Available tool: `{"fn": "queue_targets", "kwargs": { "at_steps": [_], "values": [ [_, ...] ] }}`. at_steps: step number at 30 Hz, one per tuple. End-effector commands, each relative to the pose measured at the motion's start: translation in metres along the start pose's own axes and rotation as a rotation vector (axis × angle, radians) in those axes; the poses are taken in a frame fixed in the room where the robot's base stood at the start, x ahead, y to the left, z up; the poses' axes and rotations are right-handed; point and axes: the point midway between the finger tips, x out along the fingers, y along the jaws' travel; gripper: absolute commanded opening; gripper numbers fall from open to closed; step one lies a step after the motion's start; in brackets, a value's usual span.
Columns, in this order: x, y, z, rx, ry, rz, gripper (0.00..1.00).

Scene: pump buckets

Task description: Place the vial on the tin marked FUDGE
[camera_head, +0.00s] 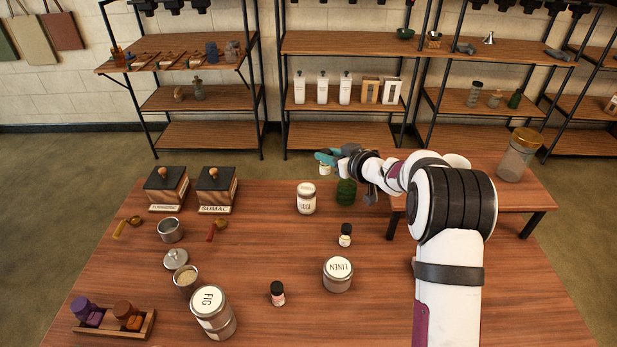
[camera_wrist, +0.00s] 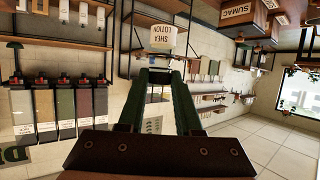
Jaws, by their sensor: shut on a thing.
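My gripper (camera_head: 329,158) has teal fingers and is shut on a small white-labelled vial (camera_head: 325,169), held above the back of the table. In the wrist view the vial's pale label (camera_wrist: 167,42) shows beyond the fingertips (camera_wrist: 164,76). A round tin with a white lid (camera_head: 306,190) stands nearer the camera, slightly left of the gripper. Its small lettering looks like FUDGE but is hard to read. The vial is apart from this tin. Other tins are marked LINEN (camera_head: 338,275) and FIG (camera_head: 213,314).
A green jar (camera_head: 346,192) stands just right of the small tin. Dark-capped bottles (camera_head: 345,235) (camera_head: 277,294) stand nearer. Two spice boxes (camera_head: 166,188) (camera_head: 215,189), metal canisters (camera_head: 170,230) and a wooden tray (camera_head: 142,325) occupy the left. Bare wood lies around the tins.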

Motion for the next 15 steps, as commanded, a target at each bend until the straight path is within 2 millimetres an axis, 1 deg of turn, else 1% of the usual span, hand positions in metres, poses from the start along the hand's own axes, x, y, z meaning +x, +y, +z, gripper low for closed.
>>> {"fn": "queue_targets", "kwargs": {
  "at_steps": [1,3,5,8,12,15],
  "values": [
    [0.015,-0.011,0.005,0.001,-0.002,-0.004,0.0],
    [0.031,-0.021,0.009,-0.001,-0.002,-0.003,0.0],
    [0.042,-0.026,0.011,0.0,-0.001,-0.002,0.0],
    [0.051,-0.031,0.017,0.001,-0.002,0.0,0.0],
    [0.063,-0.032,0.043,0.002,-0.003,0.0,0.0],
    [0.066,-0.031,0.05,0.0,-0.001,0.0,0.0]
  ]
}}
